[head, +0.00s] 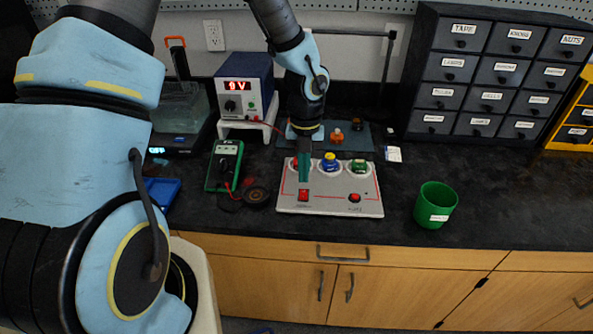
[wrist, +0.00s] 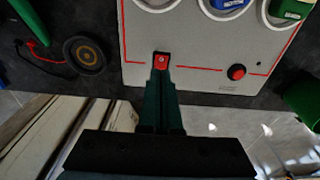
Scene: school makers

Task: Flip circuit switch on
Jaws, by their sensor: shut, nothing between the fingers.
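A white circuit board (head: 333,188) with red lines lies on the black counter, and it also shows in the wrist view (wrist: 195,50). Its red switch (head: 303,195) is at the front left of the board, and in the wrist view (wrist: 161,61) it sits right at my fingertips. My gripper (head: 304,179) is shut and empty, with its green fingers pointing down above the board. In the wrist view my gripper (wrist: 160,78) partly covers the near side of the switch. I cannot tell whether it touches the switch or which way the switch is set.
A round red button (head: 354,198) is at the board's front right. Red, blue and green parts (head: 330,162) stand along its back. A green multimeter (head: 224,165) is to the left, a green cup (head: 435,205) to the right. A power supply (head: 243,85) reading "0 V" stands behind.

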